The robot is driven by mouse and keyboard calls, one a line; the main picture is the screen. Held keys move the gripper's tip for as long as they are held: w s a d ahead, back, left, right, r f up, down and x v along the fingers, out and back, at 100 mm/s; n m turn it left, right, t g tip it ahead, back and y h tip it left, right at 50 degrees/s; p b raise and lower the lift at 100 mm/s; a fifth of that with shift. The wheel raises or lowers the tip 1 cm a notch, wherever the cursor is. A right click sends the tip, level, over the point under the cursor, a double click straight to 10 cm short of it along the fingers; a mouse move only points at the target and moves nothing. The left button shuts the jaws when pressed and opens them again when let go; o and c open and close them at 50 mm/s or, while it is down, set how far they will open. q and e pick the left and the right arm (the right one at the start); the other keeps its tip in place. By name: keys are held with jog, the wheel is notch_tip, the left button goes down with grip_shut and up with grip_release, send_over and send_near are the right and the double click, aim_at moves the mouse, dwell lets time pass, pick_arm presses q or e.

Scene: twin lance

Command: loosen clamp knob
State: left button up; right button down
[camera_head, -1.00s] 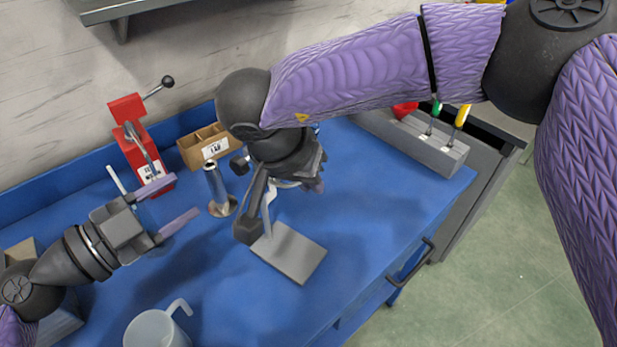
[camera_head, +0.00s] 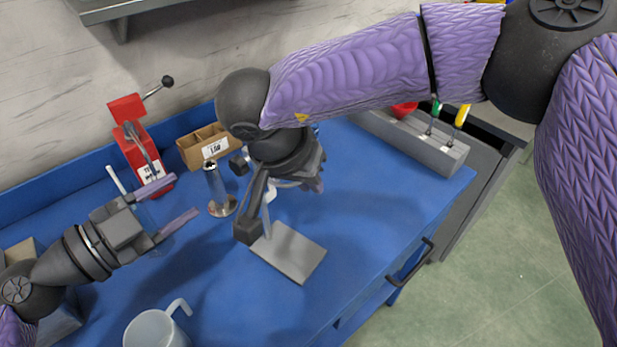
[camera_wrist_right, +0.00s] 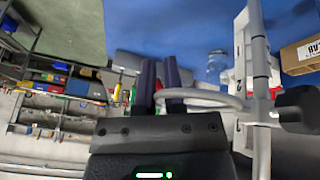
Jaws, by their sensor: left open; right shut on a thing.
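A support stand has a grey base plate (camera_head: 290,254) on the blue bench, with a pale upright rod partly hidden by my right arm. A dark clamp knob (camera_head: 239,165) shows left of my right wrist; it also shows in the right wrist view (camera_wrist_right: 301,110), beside the rod. My right gripper (camera_wrist_right: 160,80) is shut on a grey curved ring (camera_wrist_right: 215,94) joined to the stand; the exact contact is hard to see. In the head view my right fingers are mostly hidden. My left gripper (camera_head: 184,197) is open and empty, left of the knob and apart from it.
A metal cylinder (camera_head: 216,187) stands between my left gripper and the stand. A red press (camera_head: 137,150) and a cardboard box (camera_head: 203,145) are behind. A translucent jug (camera_head: 152,331) is at the front. A grey tool rack (camera_head: 425,142) is at right. The bench right of the base plate is clear.

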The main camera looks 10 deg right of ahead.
pick_arm(q)
jog(key=shift+o, duration=1.4)
jog(key=shift+w+a+f, duration=0.1)
jog(key=shift+f, duration=0.05)
jog(key=w+a+m+t+y, duration=0.1)
jog(key=a+m+t+y, duration=0.4)
jog(key=a+m+y, duration=0.15)
jog(key=m+g+h, duration=0.3)
jog(key=m+h, duration=0.2)
jog(key=m, duration=1.6)
send_near(235, 169)
jog(key=shift+n+y, duration=0.25)
jog(key=shift+n, duration=0.1)
jog(key=x, duration=0.9)
jog(key=shift+s, duration=0.1)
grip_shut()
